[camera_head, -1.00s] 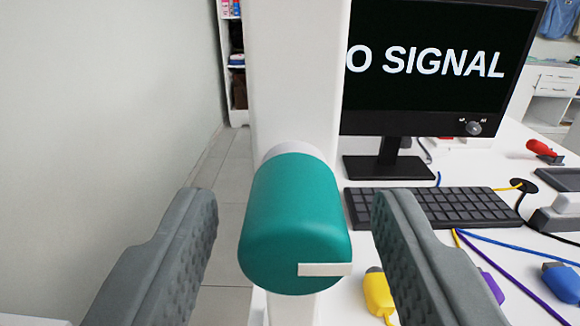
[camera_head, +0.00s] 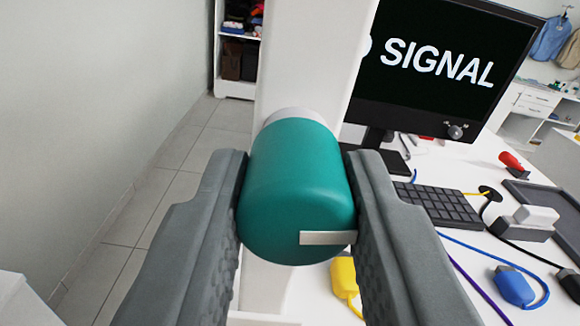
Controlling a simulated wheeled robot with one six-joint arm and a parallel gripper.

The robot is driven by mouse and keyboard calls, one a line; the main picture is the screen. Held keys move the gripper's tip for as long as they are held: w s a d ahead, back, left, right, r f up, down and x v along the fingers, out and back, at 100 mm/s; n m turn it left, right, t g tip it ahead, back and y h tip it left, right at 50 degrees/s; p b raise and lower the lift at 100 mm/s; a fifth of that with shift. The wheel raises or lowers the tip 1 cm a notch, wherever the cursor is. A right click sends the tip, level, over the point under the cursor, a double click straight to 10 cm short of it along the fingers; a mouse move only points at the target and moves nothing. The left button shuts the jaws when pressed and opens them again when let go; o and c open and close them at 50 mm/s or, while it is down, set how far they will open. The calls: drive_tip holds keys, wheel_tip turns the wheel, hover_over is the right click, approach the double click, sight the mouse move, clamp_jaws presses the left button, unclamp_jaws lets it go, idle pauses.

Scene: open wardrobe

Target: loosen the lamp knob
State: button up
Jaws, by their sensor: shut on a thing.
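The lamp knob (camera_head: 292,185) is a teal rounded cylinder with a pale marker strip (camera_head: 328,238) low on its right side. It sits on the white lamp post (camera_head: 312,70), with a light collar (camera_head: 296,115) behind it. My gripper (camera_head: 297,200) is shut on the knob, one grey finger against its left side and one against its right. The strip points to the right, roughly level in the picture, and ends close to the right finger. The post behind the knob is partly hidden.
A monitor (camera_head: 440,75) reading "SIGNAL" stands on the white desk at right, with a black keyboard (camera_head: 440,205). A yellow connector (camera_head: 344,277) and a blue connector (camera_head: 514,287) lie nearer. A shelf (camera_head: 236,60) stands at the back. The floor at left is clear.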

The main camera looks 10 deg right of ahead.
drive_tip(key=n, duration=0.7)
drive_tip(key=shift+n, duration=0.4)
drive_tip(key=n, duration=0.3)
drive_tip(key=shift+n, duration=0.4)
drive_tip(key=n, duration=0.3)
drive_tip(key=shift+n, duration=0.4)
drive_tip(key=o, duration=1)
drive_tip(key=shift+c, duration=0.3)
